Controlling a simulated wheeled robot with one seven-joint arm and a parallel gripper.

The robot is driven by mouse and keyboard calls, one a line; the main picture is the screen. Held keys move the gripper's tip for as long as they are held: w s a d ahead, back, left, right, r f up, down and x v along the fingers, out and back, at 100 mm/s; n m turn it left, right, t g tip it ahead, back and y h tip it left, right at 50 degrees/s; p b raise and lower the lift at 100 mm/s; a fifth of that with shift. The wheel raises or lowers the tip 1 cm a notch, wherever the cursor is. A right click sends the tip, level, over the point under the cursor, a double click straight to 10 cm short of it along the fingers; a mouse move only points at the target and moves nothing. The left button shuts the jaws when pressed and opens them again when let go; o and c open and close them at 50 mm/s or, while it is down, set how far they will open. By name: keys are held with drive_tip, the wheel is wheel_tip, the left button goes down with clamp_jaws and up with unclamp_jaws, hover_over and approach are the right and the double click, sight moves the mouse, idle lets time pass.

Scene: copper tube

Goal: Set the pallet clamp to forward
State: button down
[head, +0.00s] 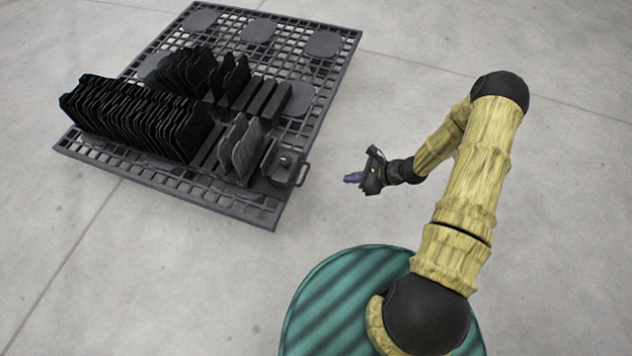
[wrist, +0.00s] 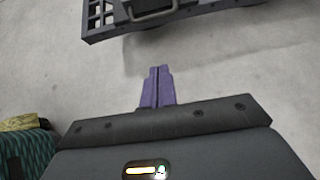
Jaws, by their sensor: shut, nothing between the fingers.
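The pallet clamp (head: 283,164) is a dark block with a loop handle (head: 303,174) at its right end. It sits at the right edge of the black grid pallet (head: 270,213). In the wrist view the handle (wrist: 150,14) shows at the top, partly cut off by the frame, beside the pallet edge (wrist: 112,31). My gripper (head: 352,178) is to the right of the pallet, apart from the handle, pointing left toward it. Its purple fingers (wrist: 157,88) are together with nothing between them. I cannot tell the clamp's setting.
A long row of black plates (head: 135,120) stands on the pallet's near left, with more plates (head: 190,75) behind. A grey plate (head: 240,148) stands next to the clamp. Bare concrete floor (head: 400,60) lies around the pallet and between it and my gripper.

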drive_tip(key=w+a+f+b, duration=0.2)
drive_tip(key=a+b, duration=0.2)
drive_tip(key=a, duration=0.1)
drive_tip(key=w+a+f+b, duration=0.2)
drive_tip(key=a+f+b, duration=0.1)
drive_tip(key=a, duration=0.3)
drive_tip(key=shift+f+b, duration=0.2)
drive_tip(key=shift+b, duration=0.25)
